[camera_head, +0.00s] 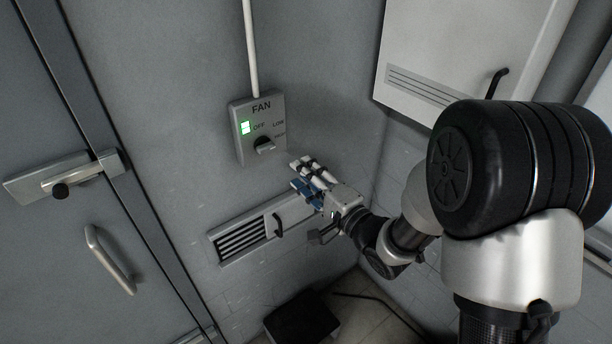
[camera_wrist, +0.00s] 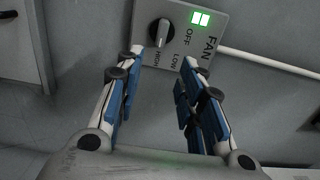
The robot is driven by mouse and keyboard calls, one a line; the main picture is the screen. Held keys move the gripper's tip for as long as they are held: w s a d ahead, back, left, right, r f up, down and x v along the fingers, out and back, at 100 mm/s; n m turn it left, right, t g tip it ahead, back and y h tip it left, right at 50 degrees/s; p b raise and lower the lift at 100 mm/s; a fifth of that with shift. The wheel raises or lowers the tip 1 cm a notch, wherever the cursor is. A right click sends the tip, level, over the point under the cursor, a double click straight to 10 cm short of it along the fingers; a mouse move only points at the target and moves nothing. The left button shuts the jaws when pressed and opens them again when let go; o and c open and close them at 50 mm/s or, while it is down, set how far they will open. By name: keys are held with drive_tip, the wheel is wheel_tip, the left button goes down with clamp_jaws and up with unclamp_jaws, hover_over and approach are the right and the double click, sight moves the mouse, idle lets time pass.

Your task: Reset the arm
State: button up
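My gripper (camera_head: 302,176) is in front of the wall, just below and right of the fan switch box in the head view. In the wrist view my gripper (camera_wrist: 160,75) has its two blue-padded fingers spread wide apart with nothing between them. The fan switch box (camera_head: 243,112) is grey, with OFF, LOW and HIGH marks, a lit green light and a dark knob (camera_head: 264,144). The switch box also shows in the wrist view (camera_wrist: 220,62), beyond the fingertips, with its knob (camera_wrist: 160,32). The fingers appear apart from the knob.
A vented panel with a dark handle (camera_head: 278,226) is on the wall below my gripper. A white cabinet (camera_head: 460,50) hangs at upper right. A grey door with a latch (camera_head: 65,180) and a handle (camera_head: 110,258) is at left. A dark box (camera_head: 302,318) stands on the floor.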

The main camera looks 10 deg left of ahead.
idle(0.4)
drive_tip(key=s+d+r+n+h+b, duration=0.1)
drive_tip(key=s+d+r+n+h, duration=0.1)
drive_tip(key=d+h, duration=0.6)
drive_tip(key=s+d+r+n+h+b, duration=0.15)
drive_tip(key=d+h, duration=0.25)
drive_tip(key=d, duration=0.8)
drive_tip(key=s+d+f+n+g, duration=0.1)
drive_tip(key=s+d+n+g, duration=0.1)
drive_tip(key=s, duration=1.1)
drive_tip(key=s+d+f+n+g+h, duration=0.1)
drive_tip(key=s+d+g, duration=0.3)
drive_tip(key=s, duration=0.9)
drive_tip(key=shift+d+n+g+h, duration=0.15)
drive_tip(key=shift+n+g+h, duration=0.15)
drive_tip(key=shift+n+g, duration=0.45)
